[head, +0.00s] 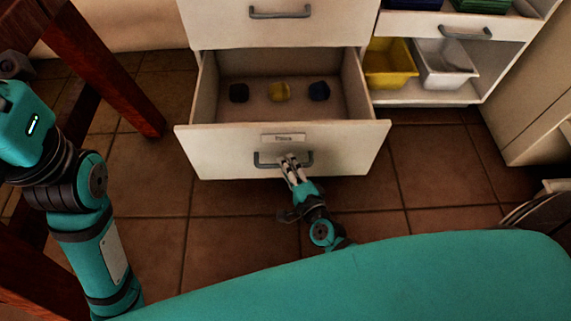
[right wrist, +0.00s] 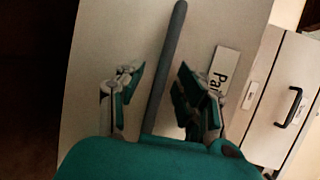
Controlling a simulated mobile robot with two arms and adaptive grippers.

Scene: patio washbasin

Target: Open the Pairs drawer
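The Pairs drawer (head: 283,133) is the lower drawer of the white cabinet in the head view, and it stands pulled well out. Its label (head: 283,138) is on the front above a grey bar handle (head: 262,163). In the right wrist view the label (right wrist: 224,70) shows partly, reading "Pa". My right gripper (head: 291,160) is at the handle. In the right wrist view its fingers (right wrist: 163,95) are apart, one on each side of the handle bar (right wrist: 168,60), with gaps visible. My left arm is at the left edge; its gripper does not show.
A closed drawer (head: 280,25) is above. A yellow bin (head: 390,68) and a white bin (head: 444,66) stand on the right shelf. A wooden leg (head: 100,70) stands left.

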